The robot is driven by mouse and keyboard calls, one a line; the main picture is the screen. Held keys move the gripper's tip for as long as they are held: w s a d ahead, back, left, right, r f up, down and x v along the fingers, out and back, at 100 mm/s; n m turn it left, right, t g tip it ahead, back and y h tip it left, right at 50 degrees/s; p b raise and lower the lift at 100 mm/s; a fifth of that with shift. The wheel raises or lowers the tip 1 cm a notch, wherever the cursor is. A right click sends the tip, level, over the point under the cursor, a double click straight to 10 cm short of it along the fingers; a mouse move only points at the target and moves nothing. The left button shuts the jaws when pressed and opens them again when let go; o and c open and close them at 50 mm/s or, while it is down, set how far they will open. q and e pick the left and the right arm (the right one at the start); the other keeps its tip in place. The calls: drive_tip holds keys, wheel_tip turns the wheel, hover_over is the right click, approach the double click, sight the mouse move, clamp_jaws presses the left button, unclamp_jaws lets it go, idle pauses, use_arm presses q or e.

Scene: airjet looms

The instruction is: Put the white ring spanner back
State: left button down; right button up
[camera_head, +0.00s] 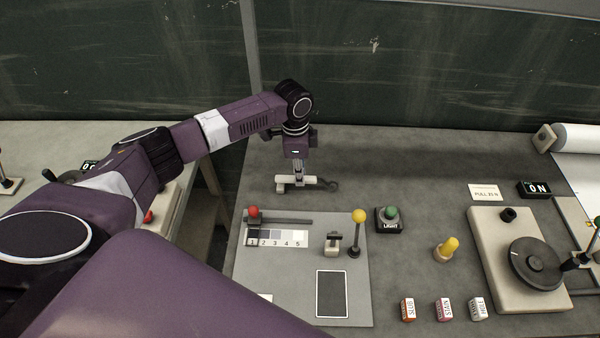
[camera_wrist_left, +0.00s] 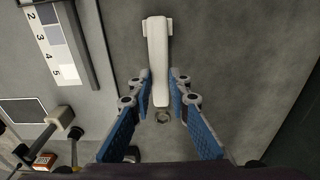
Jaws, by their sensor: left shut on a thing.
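The white ring spanner (camera_head: 284,184) is between the fingers of my left gripper (camera_head: 298,176), over the grey bench top behind the grey plate. In the left wrist view the white spanner (camera_wrist_left: 158,45) runs lengthwise between the blue finger pads of my left gripper (camera_wrist_left: 159,80), which is shut on it. Its wider end points away from the gripper. A small grey ring shows between the fingers near its other end. I cannot tell whether the spanner touches the bench. A dark shape lies just right of it in the head view. My right gripper is not in view.
The grey plate (camera_head: 300,285) carries a numbered strip (camera_head: 277,238), a red-knobbed slider (camera_head: 254,212) and a yellow-knobbed lever (camera_head: 358,217). A green button (camera_head: 390,214), a yellow knob (camera_head: 447,249) and a black dial (camera_head: 536,262) stand to the right. A dark green wall rises behind.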

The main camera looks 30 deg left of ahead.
use_arm(q)
drive_tip(key=shift+f+b, duration=0.35)
drive_tip(key=shift+f, duration=0.6)
drive_tip(key=c, duration=1.7)
unclamp_jaws()
drive_tip(key=shift+c, duration=0.2)
drive_tip(key=o, duration=0.5)
drive_tip(key=shift+s+a+r+p, duration=0.1)
drive_tip(key=shift+a+r+p, duration=0.05)
drive_tip(key=shift+r+p, duration=2.9)
